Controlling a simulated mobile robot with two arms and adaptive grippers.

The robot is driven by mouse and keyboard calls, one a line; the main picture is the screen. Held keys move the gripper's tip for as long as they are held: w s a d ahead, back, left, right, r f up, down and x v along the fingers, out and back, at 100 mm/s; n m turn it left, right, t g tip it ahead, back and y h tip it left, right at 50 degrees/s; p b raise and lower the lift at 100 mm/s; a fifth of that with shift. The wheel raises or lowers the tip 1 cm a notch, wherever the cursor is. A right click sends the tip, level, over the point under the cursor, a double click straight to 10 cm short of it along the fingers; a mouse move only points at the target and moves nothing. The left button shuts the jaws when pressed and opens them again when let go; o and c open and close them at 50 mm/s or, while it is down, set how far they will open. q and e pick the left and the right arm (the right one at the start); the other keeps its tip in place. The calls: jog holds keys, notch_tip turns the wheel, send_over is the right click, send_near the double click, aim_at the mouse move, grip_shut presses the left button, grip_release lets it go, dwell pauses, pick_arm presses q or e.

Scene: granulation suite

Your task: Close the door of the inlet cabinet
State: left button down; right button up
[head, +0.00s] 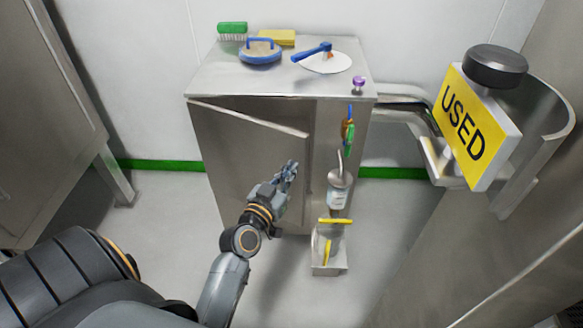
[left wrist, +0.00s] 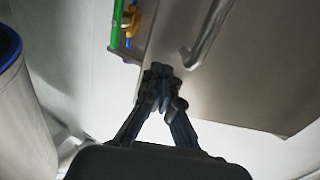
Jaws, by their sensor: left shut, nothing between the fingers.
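The inlet cabinet (head: 345,105) is a grey metal box standing on the floor. Its door (head: 235,150) is partly open, with the free right edge swung out toward me. My left gripper (head: 289,172) is shut and empty in front of the door's outer face, near that free edge. In the left wrist view, my shut fingertips (left wrist: 165,75) show close to the edge of a grey panel (left wrist: 255,75), which looks like the door, with a bent bar handle (left wrist: 208,32). I cannot tell whether the fingers touch it. My right gripper is not in view.
On the cabinet top are a green brush (head: 232,29), a yellow sponge (head: 277,37) and a blue-handled round tool (head: 261,52). A bottle (head: 339,190) and an open bin (head: 329,262) are on its right front. A yellow USED sign (head: 465,120) stands at right.

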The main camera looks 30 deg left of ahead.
pick_arm(q)
jog(key=shift+w, duration=0.55)
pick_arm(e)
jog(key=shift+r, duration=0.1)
